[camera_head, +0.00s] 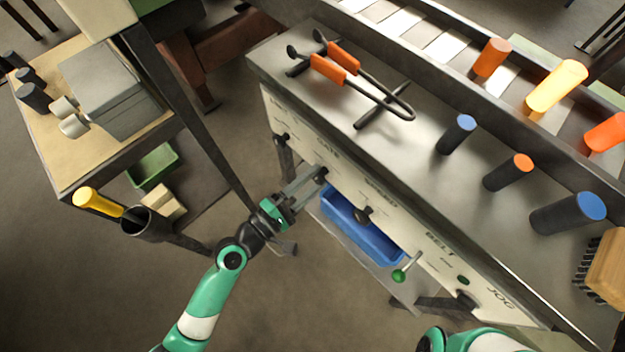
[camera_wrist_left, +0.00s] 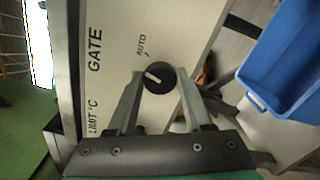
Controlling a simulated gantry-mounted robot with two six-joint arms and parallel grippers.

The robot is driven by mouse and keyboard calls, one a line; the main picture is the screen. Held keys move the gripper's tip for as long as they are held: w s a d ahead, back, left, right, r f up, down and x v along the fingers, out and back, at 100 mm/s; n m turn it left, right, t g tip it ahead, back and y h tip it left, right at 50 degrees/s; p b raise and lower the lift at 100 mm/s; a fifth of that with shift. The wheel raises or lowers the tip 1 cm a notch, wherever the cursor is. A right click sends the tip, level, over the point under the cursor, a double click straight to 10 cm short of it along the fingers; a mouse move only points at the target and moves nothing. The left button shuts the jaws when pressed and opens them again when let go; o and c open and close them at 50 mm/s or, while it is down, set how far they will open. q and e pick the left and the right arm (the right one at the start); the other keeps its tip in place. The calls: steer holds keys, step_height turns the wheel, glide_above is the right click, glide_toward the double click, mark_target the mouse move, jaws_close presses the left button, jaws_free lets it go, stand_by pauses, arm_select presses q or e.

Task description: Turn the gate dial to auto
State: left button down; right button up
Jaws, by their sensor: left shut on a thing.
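The gate dial (camera_wrist_left: 160,78) is a round black knob with a white pointer line, on the pale front panel under the word GATE. In the wrist view its pointer points left and slightly up, to the left of the tick by the AUTO label (camera_wrist_left: 141,45). My left gripper (camera_head: 314,180) is shut on the dial, one finger on each side. In the head view the gate dial (camera_head: 322,175) is partly covered by the fingers. My right gripper is out of view; only part of that arm shows at the bottom edge.
The panel (camera_head: 430,270) also carries a speed knob (camera_head: 364,214) and a green-tipped belt lever (camera_head: 400,275). A blue bin (camera_head: 360,230) sits below it. Orange-handled tongs (camera_head: 335,65) and several cylinders lie or stand on the bench top. Open floor lies in front.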

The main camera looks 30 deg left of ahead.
arm_select(q)
steer(key=shift+m+b, duration=0.4)
steer(key=shift+m, duration=1.2)
steer(key=shift+c, duration=1.5)
jaws_free()
steer(key=v, duration=1.1)
steer(key=shift+s+b, duration=0.3)
steer(key=shift+b, duration=0.1)
